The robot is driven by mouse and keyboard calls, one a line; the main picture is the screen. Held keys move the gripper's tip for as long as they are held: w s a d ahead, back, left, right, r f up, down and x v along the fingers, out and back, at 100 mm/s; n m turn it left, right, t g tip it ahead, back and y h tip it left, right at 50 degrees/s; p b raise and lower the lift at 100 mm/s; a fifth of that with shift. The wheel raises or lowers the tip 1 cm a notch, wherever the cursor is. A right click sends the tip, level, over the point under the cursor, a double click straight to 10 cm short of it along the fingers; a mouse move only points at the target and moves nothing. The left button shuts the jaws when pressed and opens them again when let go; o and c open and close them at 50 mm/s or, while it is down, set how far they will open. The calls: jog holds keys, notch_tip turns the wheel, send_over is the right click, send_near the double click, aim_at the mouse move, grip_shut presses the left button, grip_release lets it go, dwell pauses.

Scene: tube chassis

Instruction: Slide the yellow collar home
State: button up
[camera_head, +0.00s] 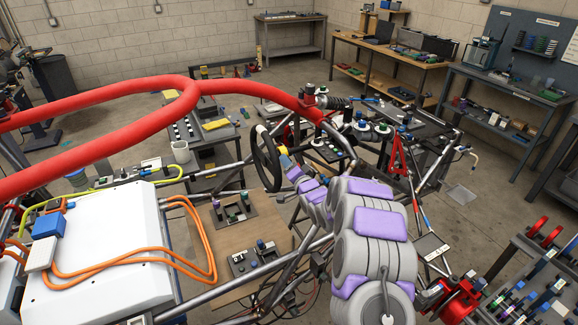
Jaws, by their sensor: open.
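A small yellow piece (283,150), which looks like the collar, shows just right of the black steering wheel (265,158). It is small in the picture, and how it sits on the steering shaft cannot be told. My grey and purple arm reaches from the lower right towards the wheel. My gripper (287,163) is at the arm's far end, open, close beside the yellow piece. Whether the fingers are around the piece or touching it cannot be told. The arm hides part of the chassis behind it.
Thick red padded tubes (110,140) cross the upper left above the chassis. A white box (100,255) with orange cables lies at lower left. A wooden floor board (245,215) carries small fittings. A panel with knobs (330,150) stands right of the wheel. Benches line the back wall.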

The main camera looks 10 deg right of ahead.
jog(key=shift+s, duration=0.1)
jog(key=p+v, duration=0.2)
jog(key=v, duration=1.5)
jog(key=shift+d+f, duration=0.1)
jog(key=shift+d, duration=0.05)
jog(key=s+a+r+n+g+h, duration=0.1)
jog(key=s+g, duration=0.5)
jog(key=s, duration=1)
jog(key=s+a+r+n+g+h, duration=0.1)
jog(key=s+r+n+g, duration=0.3)
jog(key=s, duration=1.2)
jog(key=s+a+r+n+g+h, duration=0.1)
jog(key=s+r+n+g+h, duration=0.1)
jog(key=s+g, duration=0.7)
jog(key=s+r+n, duration=0.1)
jog(key=s+r, duration=0.1)
jog(key=s, duration=0.5)
jog(key=shift+a+r+h, duration=0.15)
jog(key=shift+r+h, duration=0.15)
jog(key=shift+r, duration=0.1)
jog(key=shift+o, duration=0.2)
jog(key=shift+s, duration=0.1)
